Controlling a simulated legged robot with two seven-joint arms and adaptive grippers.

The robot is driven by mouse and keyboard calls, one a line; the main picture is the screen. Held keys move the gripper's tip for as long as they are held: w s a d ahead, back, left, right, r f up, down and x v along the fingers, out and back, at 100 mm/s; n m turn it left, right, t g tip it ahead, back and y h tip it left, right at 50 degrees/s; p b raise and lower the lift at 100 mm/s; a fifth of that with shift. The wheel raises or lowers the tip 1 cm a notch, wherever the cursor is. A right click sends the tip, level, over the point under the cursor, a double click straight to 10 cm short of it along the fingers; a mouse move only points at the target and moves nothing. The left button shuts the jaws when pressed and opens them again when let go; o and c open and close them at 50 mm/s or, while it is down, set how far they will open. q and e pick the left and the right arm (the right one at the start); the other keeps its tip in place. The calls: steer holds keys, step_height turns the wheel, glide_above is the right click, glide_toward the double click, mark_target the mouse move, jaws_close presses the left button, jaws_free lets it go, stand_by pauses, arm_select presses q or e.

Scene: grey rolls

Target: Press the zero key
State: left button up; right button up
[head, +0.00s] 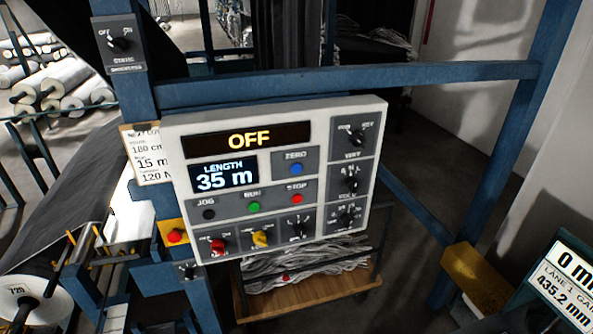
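The zero key (296,169) is a small round blue button under the label ZERO, on the upper middle of a light grey control panel (376,112). Nothing covers it. To its left a length display (223,174) reads 35 m, and above it a dark display (249,140) reads OFF in yellow. Neither of my grippers shows in the head view.
Below the zero key are the black jog (209,214), green run (254,207) and red stop (297,199) buttons. Several knobs line the panel's bottom and right side. A blue frame beam (440,76) runs above the panel. A wooden cart (309,295) stands below.

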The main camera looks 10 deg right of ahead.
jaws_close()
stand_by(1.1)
